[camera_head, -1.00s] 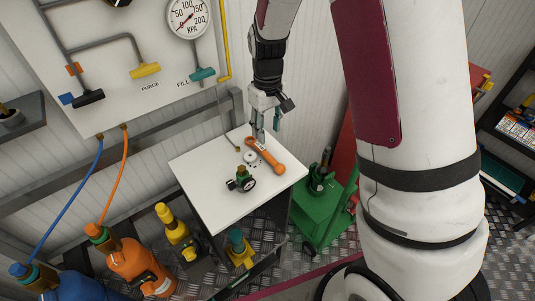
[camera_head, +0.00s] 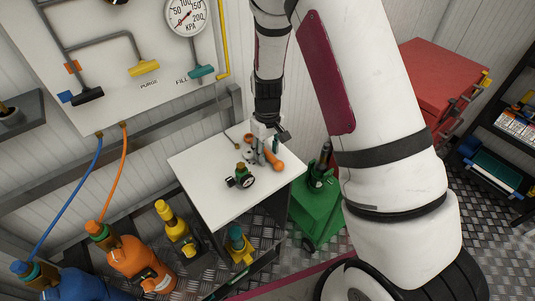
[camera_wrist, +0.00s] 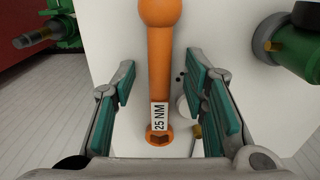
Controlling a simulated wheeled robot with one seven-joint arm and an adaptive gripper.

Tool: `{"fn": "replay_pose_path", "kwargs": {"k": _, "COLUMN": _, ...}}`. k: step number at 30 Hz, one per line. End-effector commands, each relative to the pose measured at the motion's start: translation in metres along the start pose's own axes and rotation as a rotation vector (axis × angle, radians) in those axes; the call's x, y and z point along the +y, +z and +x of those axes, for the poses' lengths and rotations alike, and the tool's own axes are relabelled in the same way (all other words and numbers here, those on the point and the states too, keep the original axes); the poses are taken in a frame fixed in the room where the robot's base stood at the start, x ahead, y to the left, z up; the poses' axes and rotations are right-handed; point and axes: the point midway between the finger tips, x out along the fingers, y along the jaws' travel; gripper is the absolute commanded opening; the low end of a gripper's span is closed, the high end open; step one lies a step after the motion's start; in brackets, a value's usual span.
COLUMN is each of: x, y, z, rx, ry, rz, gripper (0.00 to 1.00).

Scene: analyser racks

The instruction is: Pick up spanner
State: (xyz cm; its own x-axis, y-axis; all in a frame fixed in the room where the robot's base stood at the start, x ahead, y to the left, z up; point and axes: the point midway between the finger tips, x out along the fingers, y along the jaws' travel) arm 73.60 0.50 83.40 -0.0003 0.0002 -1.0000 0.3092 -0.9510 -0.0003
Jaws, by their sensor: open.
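The orange spanner (camera_head: 273,159) lies on the white table, partly hidden behind my gripper in the head view. In the wrist view the spanner (camera_wrist: 160,60) runs up the picture between my fingers, with a "25 NM" label near its lower, ringed end. My gripper (camera_head: 264,149) is low over the table at the spanner. In the wrist view my gripper (camera_wrist: 164,90) is open, its teal finger pads on either side of the spanner with gaps between.
The white table (camera_head: 213,201) also bears a gauge with a green and brass fitting (camera_head: 241,177) and small parts near the spanner. A green cart (camera_head: 318,212) stands right of the table.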

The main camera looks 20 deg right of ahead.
Motion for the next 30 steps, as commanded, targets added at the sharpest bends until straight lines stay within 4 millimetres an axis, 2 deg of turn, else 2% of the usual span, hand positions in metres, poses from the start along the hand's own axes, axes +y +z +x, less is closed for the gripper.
{"fn": "replay_pose_path", "kwargs": {"k": 3, "x": 0.000, "y": 0.000, "z": 0.000, "rx": 0.000, "ry": 0.000, "rz": 0.000, "gripper": 0.40}}
{"fn": "replay_pose_path", "kwargs": {"k": 8, "x": 0.000, "y": 0.000, "z": -0.001, "rx": 0.000, "ry": 0.000, "rz": 0.000, "gripper": 0.04}}
{"fn": "replay_pose_path", "kwargs": {"k": 9, "x": 0.000, "y": 0.000, "z": -0.001, "rx": 0.000, "ry": 0.000, "rz": 0.000, "gripper": 0.00}}
{"fn": "replay_pose_path", "kwargs": {"k": 20, "x": 0.000, "y": -0.001, "z": -0.004, "rx": 0.002, "ry": 0.001, "rz": 0.000, "gripper": 0.00}}
{"fn": "replay_pose_path", "kwargs": {"k": 23, "x": 0.001, "y": -0.001, "z": -0.015, "rx": 0.003, "ry": 0.001, "rz": 0.000, "gripper": 0.00}}
{"fn": "replay_pose_path", "kwargs": {"k": 30, "x": 0.000, "y": -0.001, "z": -0.061, "rx": 0.005, "ry": 0.001, "rz": 0.000, "gripper": 0.00}}
